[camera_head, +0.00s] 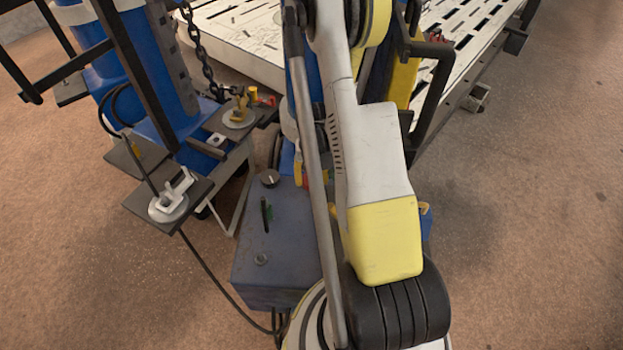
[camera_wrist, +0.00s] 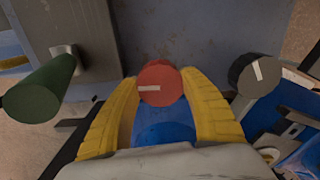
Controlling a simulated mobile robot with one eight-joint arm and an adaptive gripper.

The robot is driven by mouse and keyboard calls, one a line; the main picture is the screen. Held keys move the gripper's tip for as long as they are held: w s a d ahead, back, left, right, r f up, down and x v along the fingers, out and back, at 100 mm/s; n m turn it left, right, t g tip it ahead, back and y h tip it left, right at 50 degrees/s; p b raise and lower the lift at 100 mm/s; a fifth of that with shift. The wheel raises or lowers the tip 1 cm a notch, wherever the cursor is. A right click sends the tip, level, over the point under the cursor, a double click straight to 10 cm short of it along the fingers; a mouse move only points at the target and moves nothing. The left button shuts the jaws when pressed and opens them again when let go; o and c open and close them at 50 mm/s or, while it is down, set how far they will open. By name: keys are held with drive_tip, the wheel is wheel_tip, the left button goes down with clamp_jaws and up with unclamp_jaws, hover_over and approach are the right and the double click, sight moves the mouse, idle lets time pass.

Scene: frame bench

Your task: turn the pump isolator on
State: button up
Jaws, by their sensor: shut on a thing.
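In the wrist view a round red knob (camera_wrist: 158,72) with a white line stands on a blue-grey panel (camera_wrist: 190,30). The white line lies nearly level in the picture. The two yellow fingers of my gripper (camera_wrist: 161,82) are shut on the red knob, one on each side. A blue part (camera_wrist: 165,133) shows between the fingers, nearer the palm. No label shows, so I cannot tell from markings which control is the pump isolator. In the head view my arm hides most of my gripper and its contact with the knob.
In the wrist view, a green handle (camera_wrist: 40,90) is at left and a dark knob (camera_wrist: 255,75) with a white line at right. In the head view, a blue-grey box (camera_head: 275,240), a bench (camera_head: 240,35) and a hanging chain (camera_head: 205,65) are close.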

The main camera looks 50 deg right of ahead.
sight(312, 179)
drive_tip(key=m, duration=0.4)
drive_tip(key=shift+m, duration=0.3)
drive_tip(key=m, duration=0.4)
drive_tip(key=shift+m, duration=0.3)
drive_tip(key=m, duration=0.4)
drive_tip(key=shift+m, duration=2)
drive_tip(key=o, duration=1.2)
wheel_tip(312, 179, up, 12)
